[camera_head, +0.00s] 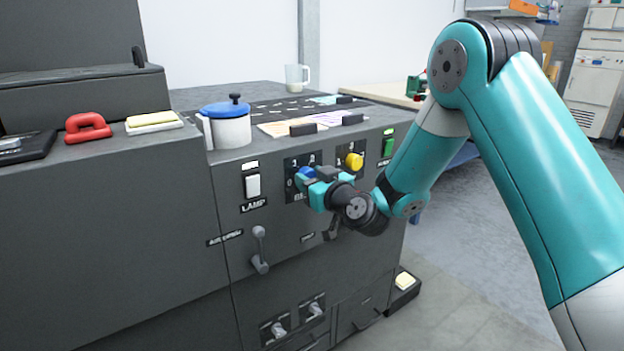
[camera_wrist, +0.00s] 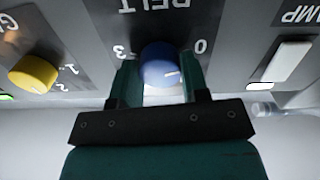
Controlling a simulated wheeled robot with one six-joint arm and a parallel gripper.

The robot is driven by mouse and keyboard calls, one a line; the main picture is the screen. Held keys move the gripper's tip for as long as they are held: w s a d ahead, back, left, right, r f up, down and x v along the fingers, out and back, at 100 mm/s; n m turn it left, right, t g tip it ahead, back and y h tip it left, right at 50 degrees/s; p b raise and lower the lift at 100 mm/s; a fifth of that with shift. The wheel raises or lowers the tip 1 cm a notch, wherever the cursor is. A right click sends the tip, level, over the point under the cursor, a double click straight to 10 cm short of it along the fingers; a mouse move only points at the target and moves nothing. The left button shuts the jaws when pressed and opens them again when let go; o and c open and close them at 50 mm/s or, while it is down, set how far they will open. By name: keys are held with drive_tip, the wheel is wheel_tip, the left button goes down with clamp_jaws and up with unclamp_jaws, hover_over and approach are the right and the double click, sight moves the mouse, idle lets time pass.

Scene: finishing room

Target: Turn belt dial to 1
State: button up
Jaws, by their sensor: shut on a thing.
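The belt dial is a blue round knob (camera_head: 306,173) on the dark front panel of the machine, and it also shows in the wrist view (camera_wrist: 158,66), where the panel appears upside down. My gripper (camera_head: 312,182) is at the panel, with its two fingers (camera_wrist: 160,82) on either side of the knob and shut on it. A white pointer mark on the knob points to the right in the wrist view, a little below the printed 0. The 3 shows on the left side. The 1 and 2 are hidden behind my gripper there.
A yellow dial (camera_head: 355,160) and a green switch (camera_head: 388,146) sit to the right of the belt dial. A white lamp switch (camera_head: 253,186) is to its left, with a grey lever (camera_head: 259,250) below. A blue-lidded pot (camera_head: 228,125) stands on top.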

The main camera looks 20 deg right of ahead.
drive_tip(key=shift+m, duration=0.3)
drive_tip(key=m, duration=0.6)
drive_tip(key=shift+d, duration=0.1)
drive_tip(key=m+p, duration=0.1)
drive_tip(key=m, duration=0.5)
drive_tip(key=shift+m+p, duration=0.35)
drive_tip(key=shift+m, duration=0.05)
drive_tip(key=o, duration=0.9)
